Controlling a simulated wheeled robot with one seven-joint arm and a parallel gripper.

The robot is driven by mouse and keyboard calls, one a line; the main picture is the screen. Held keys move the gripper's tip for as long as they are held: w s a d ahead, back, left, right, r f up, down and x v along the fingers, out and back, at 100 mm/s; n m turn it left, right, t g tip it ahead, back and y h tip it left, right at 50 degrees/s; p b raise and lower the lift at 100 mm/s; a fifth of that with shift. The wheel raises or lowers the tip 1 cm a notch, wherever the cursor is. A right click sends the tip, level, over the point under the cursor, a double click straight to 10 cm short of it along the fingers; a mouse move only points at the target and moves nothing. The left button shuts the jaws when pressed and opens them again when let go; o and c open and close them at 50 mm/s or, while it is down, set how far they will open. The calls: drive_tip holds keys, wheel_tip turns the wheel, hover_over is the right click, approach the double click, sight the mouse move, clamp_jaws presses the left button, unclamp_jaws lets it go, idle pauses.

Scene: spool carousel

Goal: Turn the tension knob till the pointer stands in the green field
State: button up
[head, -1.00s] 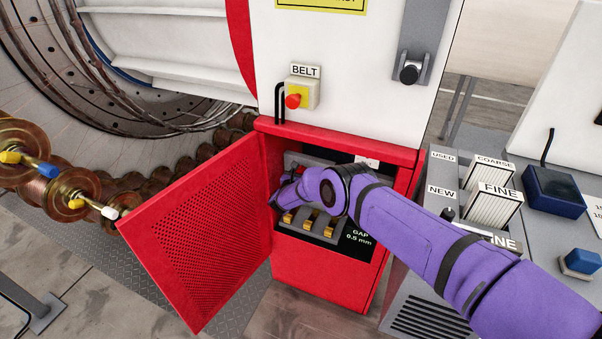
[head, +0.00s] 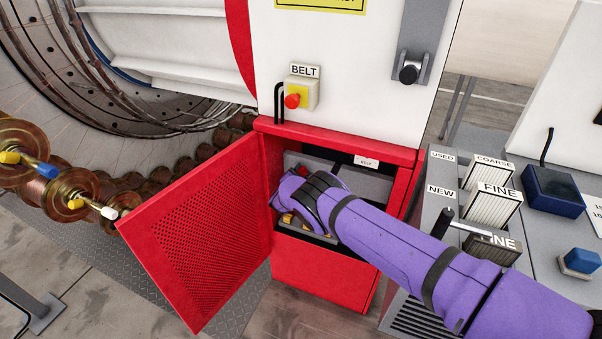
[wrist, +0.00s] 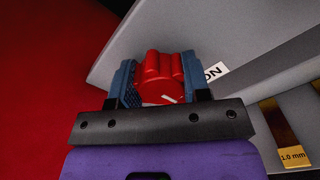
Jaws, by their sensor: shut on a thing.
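The red tension knob (wrist: 160,72) shows in the wrist view, lobed, with a short white line on its face. My gripper (wrist: 159,82) is shut on it, one blue finger pad on each side. A white label (wrist: 214,73) ending in "ON" is partly covered by the right finger. In the head view a bit of red (head: 302,171), likely the knob, shows beside my purple wrist inside the open cabinet (head: 330,283). My fingers are hidden there. I see neither the pointer nor a green field in either view.
The perforated red door (head: 200,235) stands open on the left, close to my gripper. A small white label (head: 367,162) marks the cabinet's upper edge. A brass piece with a "1.0 mm" tag (wrist: 293,156) is at lower right. Filter slots (head: 488,207) stand right, near my forearm.

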drive_tip(key=shift+f+m, duration=0.1)
drive_tip(key=shift+m, duration=0.8)
drive_tip(key=shift+s, duration=0.1)
drive_tip(key=o, duration=0.9)
drive_tip(key=v, duration=1)
drive_tip(key=shift+s+a, duration=0.15)
drive_tip(key=shift+s, duration=0.2)
